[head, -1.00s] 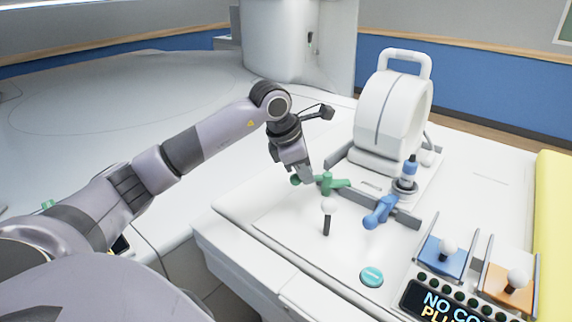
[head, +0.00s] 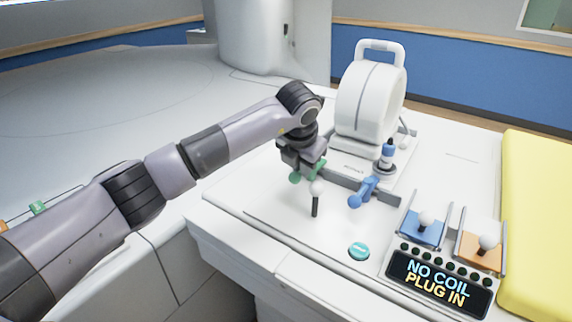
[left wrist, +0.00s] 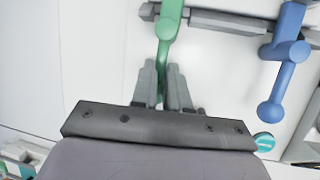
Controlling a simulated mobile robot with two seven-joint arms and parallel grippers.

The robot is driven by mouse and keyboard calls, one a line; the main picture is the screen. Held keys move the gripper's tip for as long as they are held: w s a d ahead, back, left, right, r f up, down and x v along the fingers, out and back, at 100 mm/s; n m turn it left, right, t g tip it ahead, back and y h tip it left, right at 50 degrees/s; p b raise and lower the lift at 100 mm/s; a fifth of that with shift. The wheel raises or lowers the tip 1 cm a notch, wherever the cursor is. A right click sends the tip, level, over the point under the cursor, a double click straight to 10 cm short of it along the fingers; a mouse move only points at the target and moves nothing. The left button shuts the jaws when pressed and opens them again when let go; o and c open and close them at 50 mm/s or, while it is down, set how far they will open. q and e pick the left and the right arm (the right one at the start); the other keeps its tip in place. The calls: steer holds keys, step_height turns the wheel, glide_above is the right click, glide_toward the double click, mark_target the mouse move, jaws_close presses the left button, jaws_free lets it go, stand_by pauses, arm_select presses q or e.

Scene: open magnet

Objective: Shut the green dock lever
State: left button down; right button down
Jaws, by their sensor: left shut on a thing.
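The green dock lever (head: 319,171) is on the dock's front rail, left of the blue lever. Its round green end (head: 295,177) sticks out toward the front left, below my left gripper (head: 303,168). In the left wrist view the green lever (left wrist: 170,28) runs down from the rail. Its lower part lies between the two grey fingers of my left gripper (left wrist: 163,88), which are shut on it. The lever's tip is hidden behind the gripper body there. My right gripper is not in view.
The blue lever (head: 362,191) stands close on the right and also shows in the left wrist view (left wrist: 282,72). A white-knobbed stick (head: 316,190) stands just in front. The white coil (head: 370,98) is behind. A sign (head: 440,282) reads "NO COIL PLUG IN".

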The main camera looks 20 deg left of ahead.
arm_select(q)
steer(key=shift+d+r+n, duration=0.1)
steer(key=shift+n, duration=0.2)
steer(key=c, duration=1.1)
jaws_free()
steer(key=shift+b+v, duration=0.4)
steer(key=shift+v, duration=3.2)
steer(key=shift+d, duration=0.1)
